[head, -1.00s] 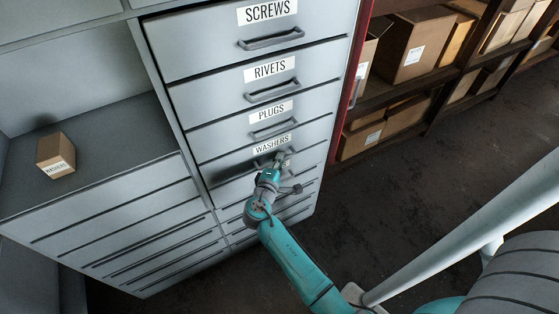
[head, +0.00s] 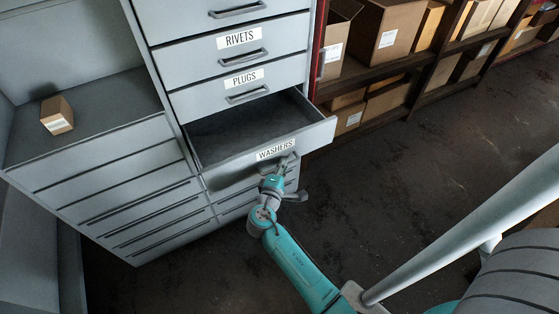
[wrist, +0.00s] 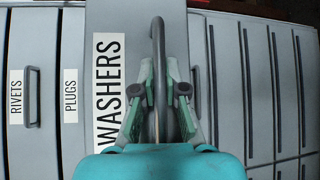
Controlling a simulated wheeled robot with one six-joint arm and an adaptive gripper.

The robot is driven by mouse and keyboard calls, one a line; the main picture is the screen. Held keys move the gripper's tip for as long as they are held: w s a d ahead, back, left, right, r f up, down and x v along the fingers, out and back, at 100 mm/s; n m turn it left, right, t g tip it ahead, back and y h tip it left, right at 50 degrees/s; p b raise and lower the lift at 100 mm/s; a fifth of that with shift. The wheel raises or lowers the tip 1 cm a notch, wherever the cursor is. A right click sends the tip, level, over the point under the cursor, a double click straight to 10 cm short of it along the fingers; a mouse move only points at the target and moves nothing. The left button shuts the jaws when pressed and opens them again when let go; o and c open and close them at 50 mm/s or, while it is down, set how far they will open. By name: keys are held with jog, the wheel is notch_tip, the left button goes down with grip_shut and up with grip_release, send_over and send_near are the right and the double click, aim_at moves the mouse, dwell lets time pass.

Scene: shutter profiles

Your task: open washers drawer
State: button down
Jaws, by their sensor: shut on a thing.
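The washers drawer (head: 250,134) is pulled well out of the grey cabinet, and its inside looks empty in the head view. Its WASHERS label (wrist: 109,92) fills much of the wrist view. The dark bar handle (wrist: 158,45) of this drawer runs between the fingers of my gripper (wrist: 160,82). My gripper is shut on the handle, and it also shows at the drawer front in the head view (head: 282,166). The small cardboard box marked washers (head: 57,115) stands on the grey counter at the left.
The plugs drawer (head: 211,97) and the rivets drawer (head: 205,53) above are shut. Shut drawers also lie below the counter (head: 100,130). Shelves with cardboard boxes (head: 389,36) stand at the right. The dark floor (head: 420,160) in front of them is clear.

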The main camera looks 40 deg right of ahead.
jog(key=s+a, duration=0.3)
jog(key=s, duration=0.8)
jog(key=shift+s+a, duration=0.15)
jog(key=shift+s, duration=0.1)
jog(key=c, duration=1.2)
grip_release()
jog(key=shift+a, duration=0.15)
jog(key=v, duration=1.1)
jog(key=shift+s+a, duration=0.25)
jog(key=shift+a, duration=0.05)
